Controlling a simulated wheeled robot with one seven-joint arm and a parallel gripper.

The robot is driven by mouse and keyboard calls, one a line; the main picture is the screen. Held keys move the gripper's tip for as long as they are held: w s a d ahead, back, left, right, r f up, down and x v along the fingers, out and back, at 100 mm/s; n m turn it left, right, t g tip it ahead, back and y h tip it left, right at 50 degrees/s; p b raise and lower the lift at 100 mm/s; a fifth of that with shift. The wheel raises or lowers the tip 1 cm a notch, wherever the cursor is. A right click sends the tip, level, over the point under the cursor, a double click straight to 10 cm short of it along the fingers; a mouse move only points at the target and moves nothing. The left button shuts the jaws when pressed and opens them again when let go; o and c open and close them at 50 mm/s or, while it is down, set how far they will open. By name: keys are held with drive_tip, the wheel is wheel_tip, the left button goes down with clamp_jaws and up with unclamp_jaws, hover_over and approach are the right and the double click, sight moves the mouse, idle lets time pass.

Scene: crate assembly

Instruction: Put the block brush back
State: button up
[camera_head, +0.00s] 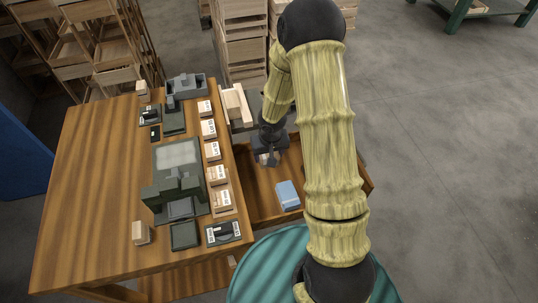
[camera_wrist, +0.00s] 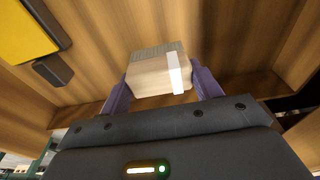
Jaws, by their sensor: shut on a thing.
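My gripper (camera_head: 267,156) is over the lower wooden surface (camera_head: 259,205) to the right of the main table. In the wrist view, my gripper's (camera_wrist: 161,90) two purple fingers are shut on the block brush (camera_wrist: 158,75). It has a pale wooden body with a white stripe and a grey-green layer on its far side. Wooden surfaces show behind and around it. In the head view the brush is small and mostly hidden by the gripper, and I cannot tell whether it touches the wood.
A light blue block (camera_head: 287,194) lies on the lower surface near my gripper. The wooden table (camera_head: 80,200) holds several labelled wooden blocks (camera_head: 212,150) in a row and a dark green fixture (camera_head: 178,185). A yellow item (camera_wrist: 25,32) shows in the wrist view.

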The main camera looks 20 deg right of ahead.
drive_tip(key=o, duration=1)
drive_tip(key=shift+r, duration=0.1)
drive_tip(key=r+p, duration=0.1)
drive_tip(key=r, duration=0.3)
drive_tip(key=s+r+p, duration=0.1)
drive_tip(key=r, duration=0.2)
drive_tip(key=s+r+p, duration=0.1)
drive_tip(key=r, duration=0.3)
drive_tip(key=shift+r+p, duration=0.35)
drive_tip(key=shift+t, duration=0.4)
drive_tip(key=s+r, duration=0.3)
drive_tip(key=s, duration=0.1)
drive_tip(key=s+r, duration=0.8)
drive_tip(key=shift+s, duration=0.25)
